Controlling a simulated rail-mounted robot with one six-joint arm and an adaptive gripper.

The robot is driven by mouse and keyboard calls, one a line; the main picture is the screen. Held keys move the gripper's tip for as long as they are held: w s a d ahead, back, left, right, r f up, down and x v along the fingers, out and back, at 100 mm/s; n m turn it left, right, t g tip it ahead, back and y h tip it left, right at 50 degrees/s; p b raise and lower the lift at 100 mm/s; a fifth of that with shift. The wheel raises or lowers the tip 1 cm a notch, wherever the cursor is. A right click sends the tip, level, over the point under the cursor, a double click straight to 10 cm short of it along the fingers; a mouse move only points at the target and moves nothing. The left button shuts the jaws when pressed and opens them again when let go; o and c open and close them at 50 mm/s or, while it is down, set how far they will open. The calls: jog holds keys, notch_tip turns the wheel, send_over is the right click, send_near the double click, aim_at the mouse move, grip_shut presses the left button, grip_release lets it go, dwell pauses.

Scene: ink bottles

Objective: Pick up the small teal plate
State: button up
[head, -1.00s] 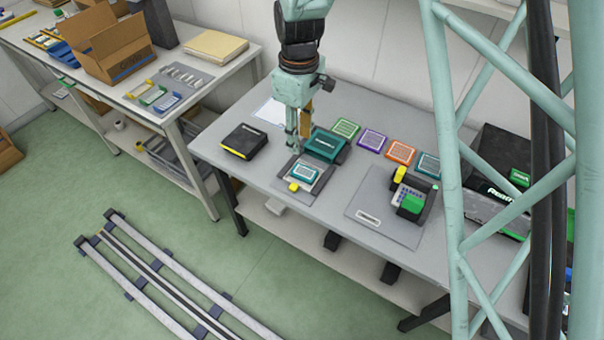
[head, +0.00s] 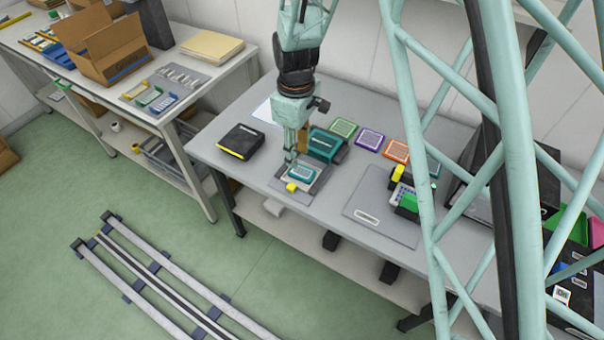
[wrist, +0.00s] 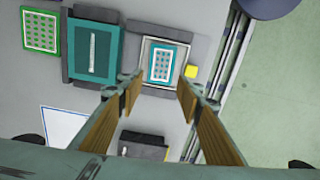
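The small teal plate (head: 302,173) lies in a grey square holder (head: 318,186) at the front of the table, in front of a larger teal block. In the wrist view the teal plate (wrist: 161,64), with rows of pale wells, sits inside a light-rimmed recess. My gripper (head: 291,158) is just above and beside the plate. In the wrist view my gripper (wrist: 157,88) has its two wood-coloured fingers spread apart, with nothing between them. The plate shows just beyond and between the fingertips. I see no contact.
A yellow knob (head: 291,187) is at the holder's front edge. The teal block (head: 325,145) stands close behind. Green (head: 343,128), purple (head: 370,139) and orange (head: 397,151) plates lie along the back. A black box (head: 240,141) is at left; bare table lies between it and the holder.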

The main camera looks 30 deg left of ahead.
jog(key=shift+f, duration=0.85)
jog(key=shift+f, duration=0.1)
jog(key=shift+s+a+f+b, duration=0.1)
jog(key=shift+f+b, duration=0.3)
jog(key=shift+f, duration=2.1)
jog(key=shift+c, duration=0.3)
jog(key=c, duration=0.5)
jog(key=shift+o, duration=0.2)
jog(key=shift+r, duration=0.2)
jog(key=shift+r, duration=1.65)
jog(key=s+d, duration=0.3)
jog(key=s, duration=0.4)
jog(key=s+d+r, duration=0.1)
jog(key=s+d, duration=0.3)
jog(key=s, duration=0.3)
jog(key=shift+d+r+p, duration=0.15)
jog(key=shift+d+p, duration=0.1)
jog(key=shift+p, duration=0.2)
